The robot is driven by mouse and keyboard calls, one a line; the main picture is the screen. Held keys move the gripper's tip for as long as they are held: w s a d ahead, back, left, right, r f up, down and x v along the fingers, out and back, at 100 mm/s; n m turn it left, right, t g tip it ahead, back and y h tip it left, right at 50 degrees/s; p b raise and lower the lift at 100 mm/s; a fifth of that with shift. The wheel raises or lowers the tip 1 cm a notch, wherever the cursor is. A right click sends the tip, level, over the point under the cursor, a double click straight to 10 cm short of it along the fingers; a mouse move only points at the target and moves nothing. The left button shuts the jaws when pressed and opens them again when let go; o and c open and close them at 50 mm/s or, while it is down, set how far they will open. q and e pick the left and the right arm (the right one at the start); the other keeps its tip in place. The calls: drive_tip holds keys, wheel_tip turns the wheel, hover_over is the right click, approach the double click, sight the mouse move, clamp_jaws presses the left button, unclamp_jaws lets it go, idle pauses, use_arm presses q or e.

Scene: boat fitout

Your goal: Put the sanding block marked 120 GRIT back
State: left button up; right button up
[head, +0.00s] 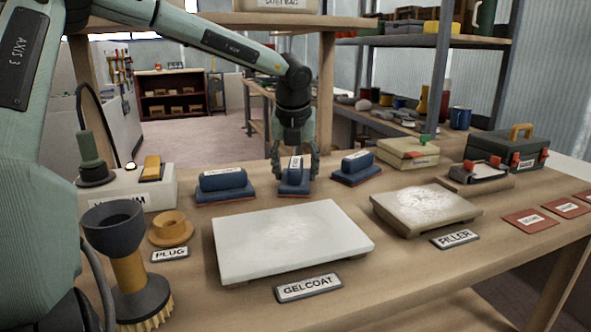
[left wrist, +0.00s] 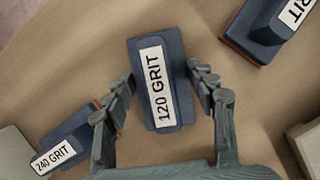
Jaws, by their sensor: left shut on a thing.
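The sanding block marked 120 GRIT (left wrist: 160,85) is dark blue with a white label. It also shows in the head view (head: 293,182), between two similar blocks, with a red underside at or just above the bench top. My left gripper (head: 297,172) points down over it and is shut on its two sides. In the left wrist view the fingers (left wrist: 164,95) flank the block. A block marked 240 GRIT (left wrist: 62,148) lies to its left; it also shows in the head view (head: 222,182). Another blue block (head: 355,166) is to the right, its number cut off. My right gripper is not in view.
A white board (head: 290,240) by the GELCOAT plate (head: 308,287) and a powdery board (head: 420,206) by the FILLER plate (head: 455,239) are in front. A brush (head: 128,262) stands at left. A green toolbox (head: 508,149) and red labelled mats (head: 530,220) are at right.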

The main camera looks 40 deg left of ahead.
use_arm(q)
drive_tip(key=o, duration=1)
drive_tip(key=shift+o, duration=1)
drive_tip(key=shift+r, duration=0.15)
drive_tip(key=v, duration=1.2)
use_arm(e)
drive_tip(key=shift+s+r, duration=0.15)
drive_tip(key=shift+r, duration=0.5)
